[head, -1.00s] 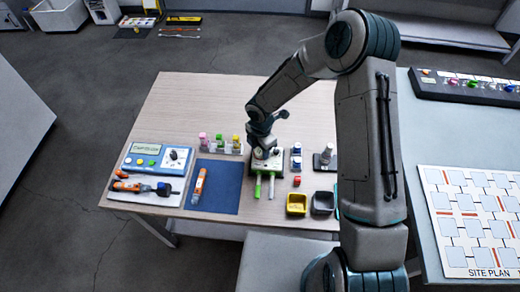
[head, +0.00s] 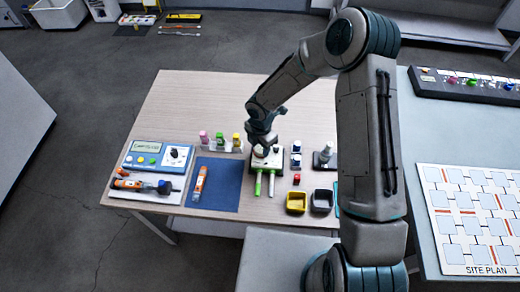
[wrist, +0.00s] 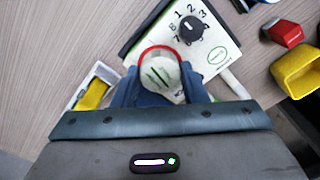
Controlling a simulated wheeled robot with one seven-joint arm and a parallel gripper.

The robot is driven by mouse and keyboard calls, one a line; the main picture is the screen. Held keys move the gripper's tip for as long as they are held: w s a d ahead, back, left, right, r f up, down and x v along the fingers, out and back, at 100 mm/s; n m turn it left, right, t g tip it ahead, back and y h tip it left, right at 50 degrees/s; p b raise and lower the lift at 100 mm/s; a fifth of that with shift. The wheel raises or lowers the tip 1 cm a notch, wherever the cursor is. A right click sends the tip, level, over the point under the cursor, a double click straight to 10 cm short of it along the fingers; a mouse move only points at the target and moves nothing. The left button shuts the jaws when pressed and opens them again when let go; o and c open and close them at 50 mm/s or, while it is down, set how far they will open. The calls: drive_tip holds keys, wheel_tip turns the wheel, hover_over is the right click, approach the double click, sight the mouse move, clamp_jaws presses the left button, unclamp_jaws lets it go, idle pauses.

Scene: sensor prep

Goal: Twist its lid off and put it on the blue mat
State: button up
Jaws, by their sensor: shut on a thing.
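My gripper (head: 262,150) reaches down at the white instrument (head: 277,158) in the middle of the table. In the wrist view, my gripper's blue fingers (wrist: 158,92) are shut on a round whitish cap (wrist: 160,72) with dark green marks and a red ring at its far edge. The cap sits beside the numbered dial (wrist: 190,29) of the instrument (wrist: 214,44). My gripper hides most of the cap in the head view, and what lies under it is hidden. The blue mat (head: 225,192) lies left of the instrument, with an orange and white stick-like tool (head: 199,186) on its left side.
A rack with colored vials (head: 220,143) stands behind the mat. A blue panel (head: 151,158) is at the left. The mat's middle and right are clear.

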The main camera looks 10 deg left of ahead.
sight(261, 148)
drive_tip(key=shift+r+p, duration=0.85)
drive_tip(key=shift+r, duration=0.35)
idle(0.6)
drive_tip(key=shift+r+p, duration=0.95)
drive_tip(key=shift+r, duration=0.4)
